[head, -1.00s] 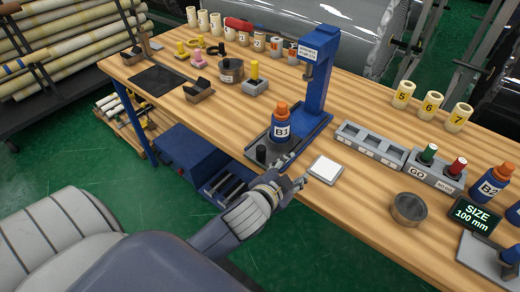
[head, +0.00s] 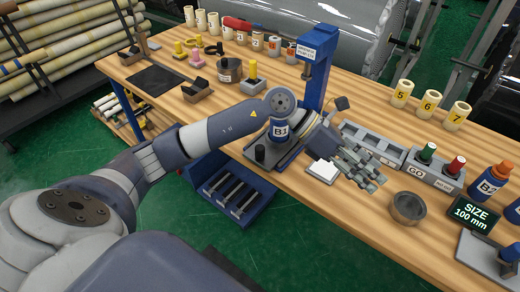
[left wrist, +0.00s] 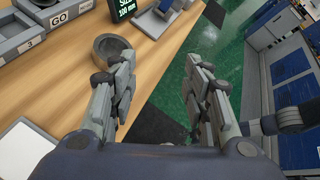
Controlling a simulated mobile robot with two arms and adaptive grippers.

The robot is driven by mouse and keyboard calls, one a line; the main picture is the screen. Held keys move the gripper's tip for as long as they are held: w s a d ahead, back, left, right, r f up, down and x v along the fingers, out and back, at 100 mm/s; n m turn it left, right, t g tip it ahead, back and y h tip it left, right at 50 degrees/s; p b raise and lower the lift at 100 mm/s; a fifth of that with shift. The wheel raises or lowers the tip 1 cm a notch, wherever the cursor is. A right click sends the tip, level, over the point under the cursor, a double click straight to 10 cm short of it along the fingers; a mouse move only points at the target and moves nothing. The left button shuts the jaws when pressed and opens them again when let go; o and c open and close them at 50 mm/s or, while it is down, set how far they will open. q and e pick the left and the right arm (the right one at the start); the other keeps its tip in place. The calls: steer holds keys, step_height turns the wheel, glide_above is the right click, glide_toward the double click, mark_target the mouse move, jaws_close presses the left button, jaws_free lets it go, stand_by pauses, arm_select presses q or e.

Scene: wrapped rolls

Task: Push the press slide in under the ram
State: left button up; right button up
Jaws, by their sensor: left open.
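The blue press (head: 318,75) stands at the middle of the bench. Its ram (head: 308,70) is up. The dark slide (head: 287,160) sticks out in front of the press toward me, with a black knob (head: 260,153) at its front.
A white pad (head: 322,170) lies by the gripper. A grey slotted block (head: 372,143), the GO block (head: 434,172) and a round metal ring (head: 408,206) stand to the right, the ring also in the left wrist view (left wrist: 112,50). A blue rack (head: 236,196) sits below the bench edge.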

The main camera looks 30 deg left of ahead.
arm_select(q)
steer(key=w+a+f+m+y, duration=0.1)
steer(key=a+f+y, duration=0.15)
steer(key=a, duration=0.25)
steer(key=w+a+f+m+y, duration=0.1)
steer(key=a+f+y, duration=0.15)
steer(key=a, duration=0.35)
step_height(320, 180, up, 3)
steer(key=n+g+y, duration=0.1)
steer(key=g+y, duration=0.1)
steer(key=y, duration=0.6)
glide_above(260, 147)
steer(key=shift+f, duration=0.2)
steer(key=shift+s+a+f, duration=0.1)
steer(key=shift+f, duration=0.1)
step_height(260, 147, down, 10)
steer(key=p, duration=0.2)
steer(key=shift+f+p, duration=0.2)
steer(key=shift+p, duration=0.1)
jaws_close()
